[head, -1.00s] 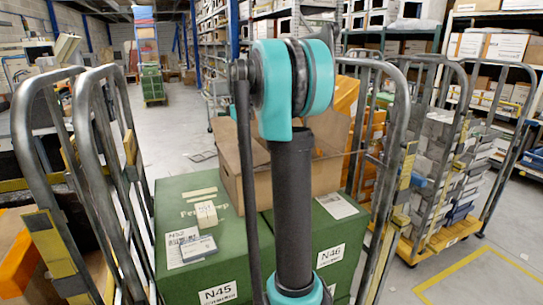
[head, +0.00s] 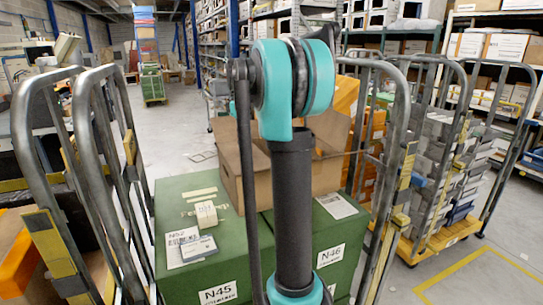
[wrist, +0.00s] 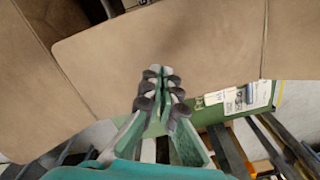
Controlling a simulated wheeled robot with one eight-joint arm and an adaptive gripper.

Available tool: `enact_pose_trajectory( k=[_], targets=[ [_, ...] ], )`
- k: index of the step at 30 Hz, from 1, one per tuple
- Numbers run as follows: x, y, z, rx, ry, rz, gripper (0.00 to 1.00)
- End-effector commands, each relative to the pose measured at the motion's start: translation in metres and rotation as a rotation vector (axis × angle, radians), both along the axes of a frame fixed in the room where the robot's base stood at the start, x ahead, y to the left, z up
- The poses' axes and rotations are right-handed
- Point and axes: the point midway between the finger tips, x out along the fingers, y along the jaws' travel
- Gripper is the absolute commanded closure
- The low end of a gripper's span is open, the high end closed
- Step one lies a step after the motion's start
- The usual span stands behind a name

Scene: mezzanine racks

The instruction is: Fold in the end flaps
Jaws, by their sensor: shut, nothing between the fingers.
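An open brown cardboard box (head: 244,180) stands on green boxes in the head view, partly hidden behind my arm. One flap (head: 225,140) stands up at its left side. In the head view my arm hides the gripper's fingers.
Green boxes (head: 190,205) marked N45 and N46 carry papers and small white boxes. Metal cage rails rise at left (head: 80,150) and right (head: 395,130) of them. A loaded trolley (head: 430,175) stands further right. Open aisle floor (head: 185,125) lies behind at left.

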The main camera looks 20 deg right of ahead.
Motion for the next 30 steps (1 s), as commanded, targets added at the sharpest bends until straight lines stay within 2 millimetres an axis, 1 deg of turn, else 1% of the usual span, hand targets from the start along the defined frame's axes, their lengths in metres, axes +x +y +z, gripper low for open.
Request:
enact_pose_trajectory(
  k=[6, 27, 30],
  targets=[
    [0.0, 0.0, 0.024, 0.0, 0.0, 0.0, 1.0],
    [0.0, 0.0, 0.1, 0.0, 0.0, 0.0, 1.0],
    [0.0, 0.0, 0.108, 0.0, 0.0, 0.0, 1.0]
  ],
)
